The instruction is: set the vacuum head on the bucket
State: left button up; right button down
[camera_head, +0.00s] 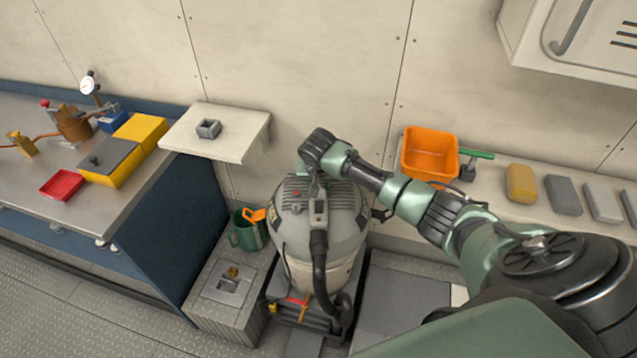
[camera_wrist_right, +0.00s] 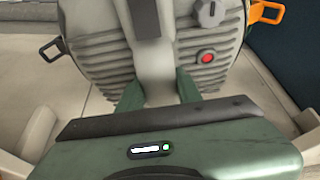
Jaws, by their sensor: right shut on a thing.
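The grey vacuum head (camera_head: 318,222), a ribbed dome with a red button, sits directly over the pale bucket (camera_head: 305,276); I cannot tell whether its rim is fully seated. My right gripper (camera_head: 312,182) is above the head and shut on its top handle. In the right wrist view the two green fingers (camera_wrist_right: 158,92) clasp the grey handle (camera_wrist_right: 153,50), with the vacuum head (camera_wrist_right: 95,45) beyond. An orange latch (camera_head: 254,214) sticks out at the left side and a black latch (camera_head: 381,214) at the right. The left gripper is not seen.
A black hose (camera_head: 319,262) hangs down the front. A green mug (camera_head: 247,234) and a grey box (camera_head: 228,293) stand to the left, below a small shelf (camera_head: 220,140). An orange bin (camera_head: 430,153) and several blocks lie on the right ledge. A metal workbench (camera_head: 100,205) is far left.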

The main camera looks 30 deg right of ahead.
jog(key=shift+w+f, duration=0.15)
jog(key=shift+f, duration=0.2)
dwell(1.2)
jog(key=c, duration=0.9)
grip_release()
jog(key=shift+s, duration=0.2)
jog(key=shift+s+f, duration=0.15)
jog(key=shift+f, duration=0.15)
jog(key=v, duration=0.8)
jog(key=shift+r+b, duration=0.15)
jog(key=shift+b, duration=0.25)
